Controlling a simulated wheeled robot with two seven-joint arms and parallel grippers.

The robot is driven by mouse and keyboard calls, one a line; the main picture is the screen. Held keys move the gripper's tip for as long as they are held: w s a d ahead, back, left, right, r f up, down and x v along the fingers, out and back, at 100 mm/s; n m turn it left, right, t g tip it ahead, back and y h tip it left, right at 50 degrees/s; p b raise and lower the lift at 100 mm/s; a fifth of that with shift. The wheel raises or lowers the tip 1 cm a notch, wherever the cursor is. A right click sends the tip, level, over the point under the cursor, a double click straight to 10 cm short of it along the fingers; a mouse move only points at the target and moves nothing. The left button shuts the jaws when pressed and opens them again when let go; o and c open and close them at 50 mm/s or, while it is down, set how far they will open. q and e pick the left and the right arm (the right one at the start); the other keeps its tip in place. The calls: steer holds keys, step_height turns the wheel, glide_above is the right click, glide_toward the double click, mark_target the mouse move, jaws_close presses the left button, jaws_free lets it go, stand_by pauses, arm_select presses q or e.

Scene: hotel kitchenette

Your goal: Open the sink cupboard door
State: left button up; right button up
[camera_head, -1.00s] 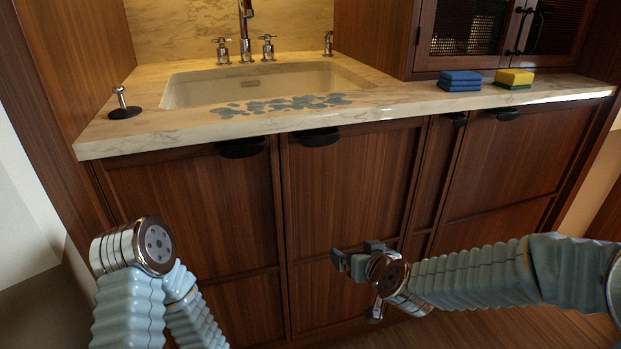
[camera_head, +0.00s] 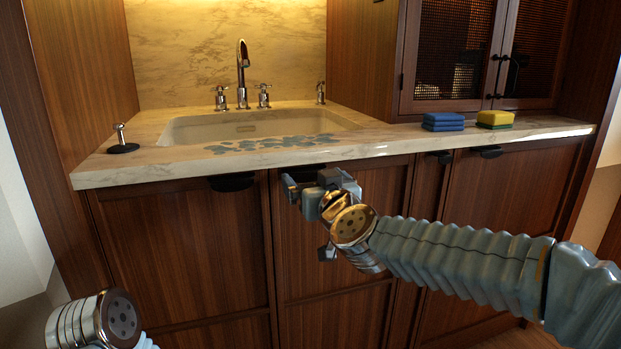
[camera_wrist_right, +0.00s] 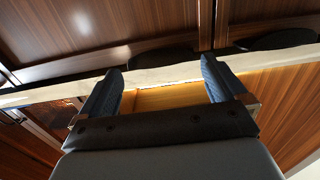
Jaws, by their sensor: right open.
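The sink cupboard has two brown wooden doors under the basin, the left door (camera_head: 180,255) and the right door (camera_head: 330,270), both shut. A dark cup-shaped handle (camera_head: 232,182) sits at the top of the left door. My right gripper (camera_head: 304,188) is in front of the top of the right door, just below the counter edge, and covers that door's handle. In the right wrist view its two fingers (camera_wrist_right: 162,88) are apart and empty, with a dark handle (camera_wrist_right: 165,58) beyond the gap. Contact is not visible. My left gripper is out of view.
The marble counter (camera_head: 120,173) overhangs the doors, close above my right gripper. The sink (camera_head: 250,125) and tap (camera_head: 243,75) are behind. Blue sponges (camera_head: 443,122) and a yellow sponge (camera_head: 495,118) lie on the counter at right.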

steer(key=shift+x, duration=1.25)
